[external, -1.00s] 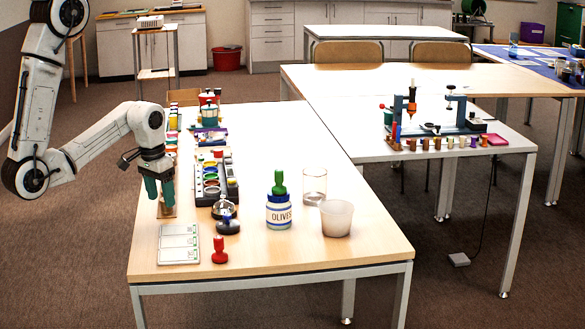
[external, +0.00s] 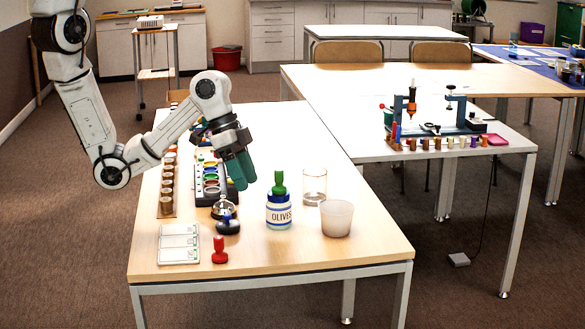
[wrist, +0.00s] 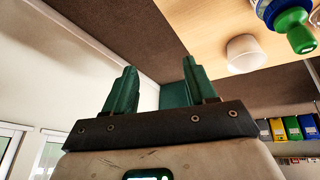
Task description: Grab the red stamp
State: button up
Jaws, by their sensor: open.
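The red stamp (external: 220,250) stands upright at the near edge of the table, right of a white card sheet (external: 179,243). It does not show in the wrist view. My gripper (external: 240,186) has green fingers, is open and empty, and hangs above the table, higher up in the picture and slightly right of the red stamp. In the wrist view the two fingers (wrist: 160,75) stand apart with nothing between them.
A dark blue stamp (external: 228,226) stands just behind the red one. A paint tray (external: 209,180) and a jar rack (external: 168,190) lie behind.

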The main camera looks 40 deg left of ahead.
jog(key=s+f+m+y+b, duration=0.1)
jog(key=s+f+m+y, duration=0.1)
jog(key=s+m, duration=0.15)
jog(key=m+y+b, duration=0.1)
jog(key=m+y, duration=0.2)
jog(key=m, duration=0.1)
send_over(219, 237)
jog(key=f, duration=0.3)
jog(key=shift+s+d+f, duration=0.1)
jog(key=shift+d+f, duration=0.3)
jog(key=shift+a+f+m, duration=0.2)
jog(key=shift+f+m, duration=0.05)
jog(key=shift+f, duration=0.05)
notch_tip(219, 237, down, 5)
jog(key=shift+f+b, duration=0.1)
jog(key=shift+b, duration=0.9)
jog(key=shift+a+f, duration=0.2)
jog(key=shift+f, duration=2.4)
grip_shut()
